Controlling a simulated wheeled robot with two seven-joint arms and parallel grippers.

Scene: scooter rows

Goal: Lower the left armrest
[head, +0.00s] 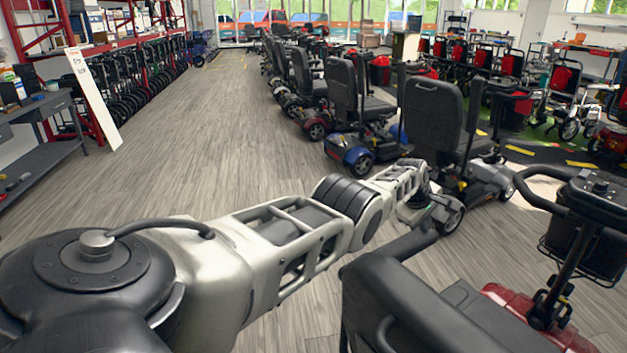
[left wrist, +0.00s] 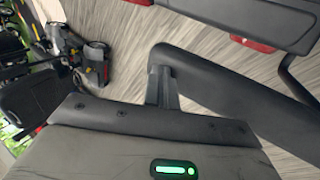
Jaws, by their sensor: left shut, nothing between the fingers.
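The nearest scooter stands at the lower right of the head view, with a dark seat backrest (head: 425,310). Its left armrest (head: 392,252) is a dark padded bar running forward from beside the backrest; its exact tilt is hard to judge. My left gripper (head: 432,224) is at the armrest's front end, partly blending with it. In the left wrist view, the armrest (left wrist: 235,98) runs diagonally to the lower right. My left gripper's fingers (left wrist: 162,80) are shut and empty, with their tips at the armrest's end; contact is unclear. My right gripper is not in view.
The scooter's tiller with basket (head: 590,240) rises at the right, above its red body (head: 510,305). Another scooter seat (head: 435,110) stands just beyond my left gripper, in a row of several scooters. The wooden floor (head: 200,140) at the left is clear.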

